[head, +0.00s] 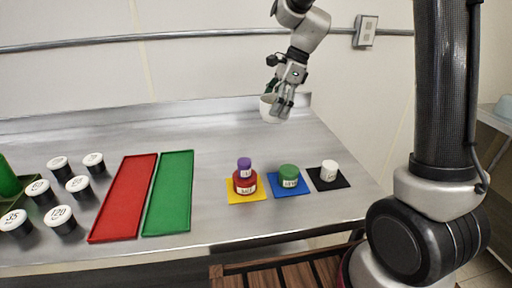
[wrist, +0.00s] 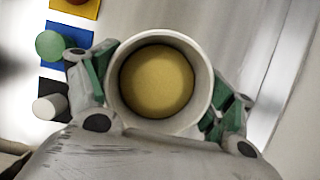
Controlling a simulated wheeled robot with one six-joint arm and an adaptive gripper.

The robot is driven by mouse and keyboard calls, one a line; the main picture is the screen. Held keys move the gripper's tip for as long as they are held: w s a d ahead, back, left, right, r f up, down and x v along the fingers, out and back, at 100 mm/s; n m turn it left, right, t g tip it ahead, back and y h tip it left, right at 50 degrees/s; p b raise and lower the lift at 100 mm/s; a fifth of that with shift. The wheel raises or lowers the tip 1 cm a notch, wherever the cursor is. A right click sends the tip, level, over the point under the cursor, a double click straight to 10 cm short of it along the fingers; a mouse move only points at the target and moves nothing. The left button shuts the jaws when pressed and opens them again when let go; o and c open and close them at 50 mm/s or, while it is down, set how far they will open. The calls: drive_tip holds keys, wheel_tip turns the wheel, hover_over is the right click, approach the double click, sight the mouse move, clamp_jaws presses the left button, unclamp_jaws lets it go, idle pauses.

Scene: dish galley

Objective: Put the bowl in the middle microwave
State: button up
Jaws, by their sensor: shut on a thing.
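A white bowl (head: 267,112) is near the back right corner of the steel counter in the head view. My gripper (head: 281,102) is shut on it from above and partly covers it. In the wrist view the bowl (wrist: 202,85) appears as a round white rim between the green-padded fingers of my gripper (wrist: 160,95). A round yellow area (wrist: 157,82) shows inside the bowl; I cannot tell if it is contents or the bottom. I cannot tell if the bowl touches the counter. No microwave shows in either view.
The steel counter (head: 215,135) holds a red tray (head: 125,198), a green tray (head: 168,193) and several white-lidded jars (head: 60,217) at left. Yellow (head: 248,198), blue (head: 275,190) and black (head: 318,182) mats carry small containers. A wall outlet (head: 366,32) and conduit run behind.

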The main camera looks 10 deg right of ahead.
drive_tip(key=f, duration=0.6)
drive_tip(key=shift+a+f, duration=0.1)
drive_tip(key=shift+a, duration=0.1)
drive_tip(key=shift+f, duration=1.85)
drive_tip(key=o, duration=0.9)
drive_tip(key=shift+f, duration=0.15)
drive_tip(key=o, duration=0.3)
drive_tip(key=shift+o, duration=0.2)
